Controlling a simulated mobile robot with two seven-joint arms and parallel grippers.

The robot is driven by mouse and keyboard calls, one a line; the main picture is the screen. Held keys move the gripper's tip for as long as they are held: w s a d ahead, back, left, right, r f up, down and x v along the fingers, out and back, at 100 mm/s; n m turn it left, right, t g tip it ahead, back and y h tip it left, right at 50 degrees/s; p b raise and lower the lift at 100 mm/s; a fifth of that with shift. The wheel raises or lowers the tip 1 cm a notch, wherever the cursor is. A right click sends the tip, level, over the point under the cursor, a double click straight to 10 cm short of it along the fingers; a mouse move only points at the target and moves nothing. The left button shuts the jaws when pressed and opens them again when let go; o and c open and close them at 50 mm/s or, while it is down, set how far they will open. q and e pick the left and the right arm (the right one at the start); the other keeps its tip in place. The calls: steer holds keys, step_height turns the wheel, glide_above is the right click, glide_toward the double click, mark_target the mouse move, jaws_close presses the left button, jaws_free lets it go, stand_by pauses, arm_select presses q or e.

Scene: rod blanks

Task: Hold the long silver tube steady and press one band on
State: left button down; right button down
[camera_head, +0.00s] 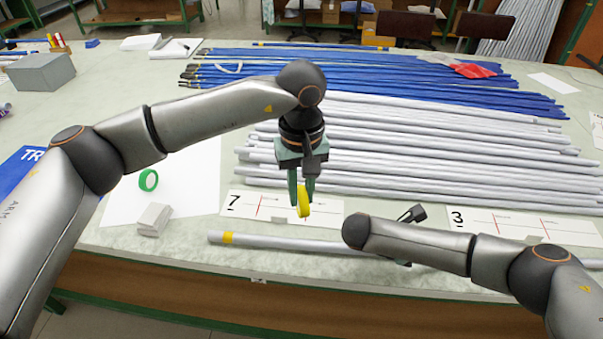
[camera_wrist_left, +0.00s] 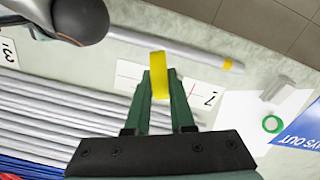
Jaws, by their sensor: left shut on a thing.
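The long silver tube (camera_head: 290,243) lies along the front edge of the table, with a yellow band (camera_head: 228,238) around it near its left end. In the left wrist view the tube (camera_wrist_left: 185,48) runs beyond the gripper. My left gripper (camera_head: 303,200) is shut on a yellow band (camera_head: 304,203), held above the table behind the tube and apart from it. This band shows edge-on in the left wrist view (camera_wrist_left: 159,75). My right arm reaches over the tube right of the left gripper; its gripper fingers are hidden behind the arm, so their state does not show.
Several silver tubes (camera_head: 430,170) and blue tubes (camera_head: 400,82) lie behind. Cards marked 7 (camera_head: 270,204) and 3 (camera_head: 500,220) lie near the tube. A green band (camera_head: 148,180) and a pale block (camera_head: 154,219) are at the left on white paper.

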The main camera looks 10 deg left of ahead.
arm_select(q)
steer(key=f+m, duration=0.2)
steer(key=m, duration=0.2)
steer(key=shift+s+f, duration=0.25)
steer(key=shift+f, duration=0.15)
arm_select(e)
steer(key=shift+f, duration=0.1)
arm_select(q)
steer(key=shift+f, duration=2.8)
arm_select(e)
steer(key=shift+a, duration=0.1)
arm_select(q)
steer(key=shift+f, duration=0.7)
steer(key=shift+r, duration=0.1)
steer(key=shift+r, duration=3.5)
arm_select(e)
steer(key=c, duration=0.5)
jaws_free()
